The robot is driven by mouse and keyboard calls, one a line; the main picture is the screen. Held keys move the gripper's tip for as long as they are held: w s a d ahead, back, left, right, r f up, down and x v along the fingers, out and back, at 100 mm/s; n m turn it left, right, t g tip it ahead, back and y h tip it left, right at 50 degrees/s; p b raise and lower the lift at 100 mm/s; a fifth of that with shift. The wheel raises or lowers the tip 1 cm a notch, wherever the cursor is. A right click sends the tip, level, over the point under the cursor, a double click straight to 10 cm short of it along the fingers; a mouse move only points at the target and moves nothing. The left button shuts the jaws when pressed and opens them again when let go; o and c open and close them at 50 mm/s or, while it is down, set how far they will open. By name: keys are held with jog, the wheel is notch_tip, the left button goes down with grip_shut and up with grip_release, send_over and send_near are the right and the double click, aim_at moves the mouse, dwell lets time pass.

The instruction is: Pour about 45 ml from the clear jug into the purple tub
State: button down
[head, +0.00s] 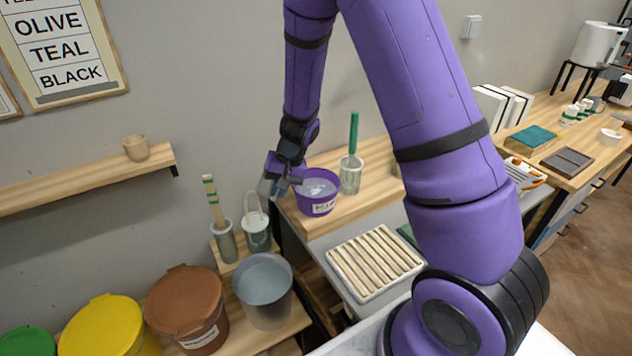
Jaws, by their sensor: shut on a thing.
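The purple tub (318,207) stands upright on the wooden worktop near its left end, with a pale label on its front. A pale, glossy patch shows in its mouth; I cannot tell whether this is contents or something clear in front of them. My gripper (281,186) is beside the tub's left rim, at about rim height. It is shut on a greyish, see-through thing (265,188), which looks like the clear jug. The jaws hide much of it, so its tilt and its level are unclear. No stream of liquid can be made out.
A clear beaker (350,178) with a green-handled tool stands right of the tub. A slatted rack (374,262) lies in front. Below left are a grey bucket (264,285), a white-handled pail (257,235), a jar of sticks (226,243) and lidded brown (186,302) and yellow (105,328) buckets.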

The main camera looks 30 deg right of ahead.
jog(key=shift+g+h, duration=0.4)
jog(key=shift+h, duration=0.5)
jog(key=f, duration=0.1)
jog(key=a+f, duration=0.1)
jog(key=f, duration=0.2)
jog(key=shift+w+a+f, duration=0.2)
jog(key=shift+w+f, duration=0.05)
jog(key=shift+f, duration=0.15)
jog(key=shift+w+a+f, duration=0.1)
jog(key=shift+f, duration=0.05)
jog(key=shift+w+a+f+g+h, duration=0.15)
jog(key=shift+a+g+h, duration=0.2)
jog(key=shift+h, duration=0.45)
jog(key=shift+a, duration=0.1)
